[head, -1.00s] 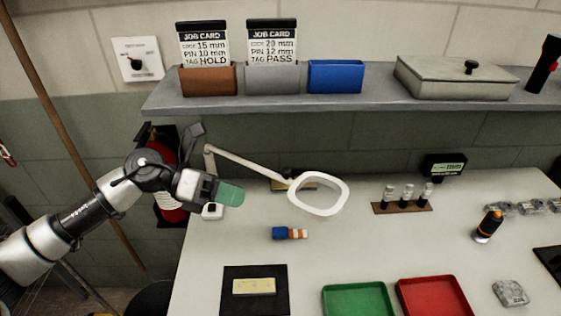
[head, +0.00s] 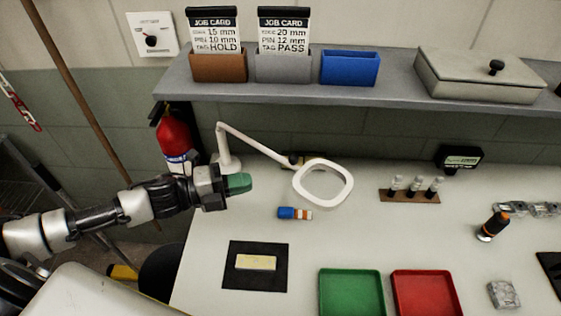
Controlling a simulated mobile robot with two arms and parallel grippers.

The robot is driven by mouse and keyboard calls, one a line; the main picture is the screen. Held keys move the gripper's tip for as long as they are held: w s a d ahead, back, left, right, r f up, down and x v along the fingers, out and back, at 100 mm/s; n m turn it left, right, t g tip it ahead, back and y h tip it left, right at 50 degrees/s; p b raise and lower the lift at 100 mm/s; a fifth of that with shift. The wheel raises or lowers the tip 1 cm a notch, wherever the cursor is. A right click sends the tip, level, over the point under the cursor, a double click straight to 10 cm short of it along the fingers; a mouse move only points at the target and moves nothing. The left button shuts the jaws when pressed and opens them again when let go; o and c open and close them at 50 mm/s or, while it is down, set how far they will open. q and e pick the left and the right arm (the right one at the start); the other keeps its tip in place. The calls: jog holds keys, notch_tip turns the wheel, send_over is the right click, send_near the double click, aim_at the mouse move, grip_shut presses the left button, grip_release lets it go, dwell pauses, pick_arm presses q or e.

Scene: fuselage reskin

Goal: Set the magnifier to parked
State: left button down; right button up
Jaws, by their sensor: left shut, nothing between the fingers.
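The magnifier (head: 341,200) is a white rounded frame on a jointed white arm (head: 262,150). Its base (head: 228,163) stands at the back left of the table, and the frame hangs over the table's back middle. My left gripper (head: 243,182) has green fingers and is shut and empty. It is in front of the magnifier's base and to the left of the frame, apart from the frame. My right gripper is not in view.
A blue, white and orange item (head: 294,213) lies below the magnifier. A black mat (head: 238,281), a green tray (head: 351,273) and a red tray (head: 424,273) lie at the front. A shelf (head: 330,94) overhangs the back. A fire extinguisher (head: 174,136) stands at left.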

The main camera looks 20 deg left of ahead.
aim_at(292, 161)
pick_arm(q)
jog(key=w+d+p, duration=0.3)
jog(key=w+d, duration=0.3)
jog(key=w, duration=0.1)
jog(key=shift+w+f+p, duration=0.2)
jog(key=shift+w+p, duration=0.1)
jog(key=shift+w+d+t+y, duration=0.3)
jog(key=shift+w+t, duration=0.1)
jog(key=shift+w, duration=0.1)
jog(key=w+d+n+t+y+b, duration=0.2)
jog(key=w+n+t+y, duration=0.3)
jog(key=w, duration=0.7)
jog(key=shift+d+r+n+y+b, duration=0.2)
jog(key=shift+n+y+b, duration=0.4)
jog(key=shift+y+b, duration=0.25)
jog(key=shift+w+a+r, duration=0.1)
